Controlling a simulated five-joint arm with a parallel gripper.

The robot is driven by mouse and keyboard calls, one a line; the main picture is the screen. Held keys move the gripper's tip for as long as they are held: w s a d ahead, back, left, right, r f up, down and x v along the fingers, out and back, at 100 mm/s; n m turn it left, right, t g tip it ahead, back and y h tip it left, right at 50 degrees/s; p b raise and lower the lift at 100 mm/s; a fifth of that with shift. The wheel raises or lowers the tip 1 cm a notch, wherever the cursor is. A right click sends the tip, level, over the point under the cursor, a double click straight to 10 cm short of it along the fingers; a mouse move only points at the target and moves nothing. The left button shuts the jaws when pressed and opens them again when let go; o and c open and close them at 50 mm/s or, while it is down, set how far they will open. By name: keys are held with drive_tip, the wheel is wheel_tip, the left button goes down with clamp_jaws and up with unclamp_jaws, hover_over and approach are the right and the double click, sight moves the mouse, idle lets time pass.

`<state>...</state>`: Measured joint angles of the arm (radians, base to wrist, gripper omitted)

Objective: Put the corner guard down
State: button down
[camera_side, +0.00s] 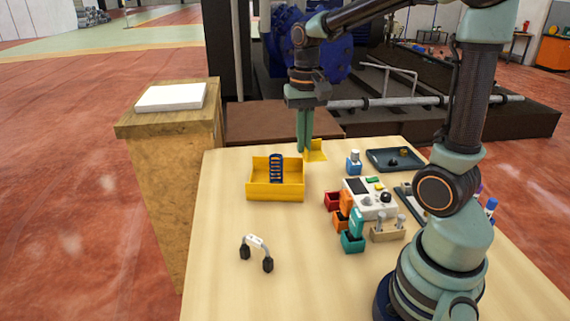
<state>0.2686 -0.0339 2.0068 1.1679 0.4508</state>
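The corner guard (317,151) is a small yellow angled piece at the back edge of the wooden table, right of the yellow bin. My gripper (304,147) points straight down at the guard's left side. Its two long green fingers are close together and look shut on the guard's edge; the contact itself is too small to see clearly. The guard is at or just above the tabletop; I cannot tell whether it touches.
A yellow bin (262,191) with a blue slotted part (276,168) stands left of my gripper. Headphones (256,243) lie in front. The front-left tabletop is mostly clear.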

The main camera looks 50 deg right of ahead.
drive_tip(key=shift+s+d+f+m, duration=0.1)
drive_tip(key=shift+d+f+m, duration=0.1)
drive_tip(key=shift+d+m, duration=0.2)
wheel_tip(320, 180, down, 19)
drive_tip(key=shift+f, duration=0.2)
drive_tip(key=shift+f, duration=0.1)
drive_tip(key=c, duration=1.1)
unclamp_jaws()
drive_tip(key=shift+o, duration=0.2)
